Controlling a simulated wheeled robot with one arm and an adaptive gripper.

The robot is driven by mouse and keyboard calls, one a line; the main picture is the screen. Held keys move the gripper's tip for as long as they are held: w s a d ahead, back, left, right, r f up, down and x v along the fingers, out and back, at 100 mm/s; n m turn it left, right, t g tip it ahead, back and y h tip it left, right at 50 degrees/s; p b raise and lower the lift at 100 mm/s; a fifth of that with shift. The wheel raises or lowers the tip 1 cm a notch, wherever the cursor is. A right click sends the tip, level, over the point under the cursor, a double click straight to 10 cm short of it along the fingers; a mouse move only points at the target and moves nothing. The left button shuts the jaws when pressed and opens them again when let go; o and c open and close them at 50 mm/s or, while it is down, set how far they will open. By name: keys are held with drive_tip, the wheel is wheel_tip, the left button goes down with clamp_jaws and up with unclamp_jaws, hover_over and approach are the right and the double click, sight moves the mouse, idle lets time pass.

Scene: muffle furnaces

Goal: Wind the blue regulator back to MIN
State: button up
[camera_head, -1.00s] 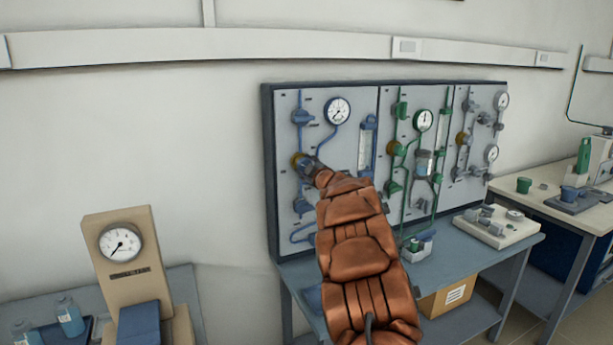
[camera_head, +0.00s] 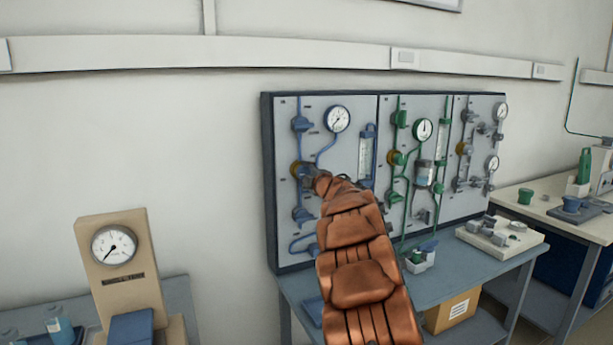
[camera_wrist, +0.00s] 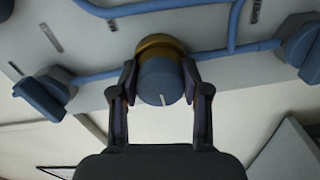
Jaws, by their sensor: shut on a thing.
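The blue regulator (camera_wrist: 160,80) is a round blue knob on a brass collar, with a pale pointer line on its face. In the wrist view it sits between the two fingers of my gripper (camera_wrist: 160,95), which are shut on its sides. In the head view my gripper (camera_head: 309,178) is at the left section of the panel (camera_head: 340,225), and its arm hides most of the knob. The brass collar (camera_head: 296,168) shows at the left of the gripper. I cannot read the MIN mark.
Blue valves sit above (camera_head: 301,123) and below (camera_head: 302,214) the regulator. A round gauge (camera_head: 337,118) is at the upper right of it. Green and grey panel sections stand to the right. A blue-grey bench (camera_head: 460,265) is below, and a beige gauge stand (camera_head: 122,285) is at the left.

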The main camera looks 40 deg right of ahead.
drive_tip(key=o, duration=1.1)
drive_tip(key=shift+o, duration=0.2)
drive_tip(key=shift+s, duration=0.1)
drive_tip(key=v, duration=1.1)
drive_tip(key=shift+s+a, duration=0.2)
drive_tip(key=shift+s, duration=0.15)
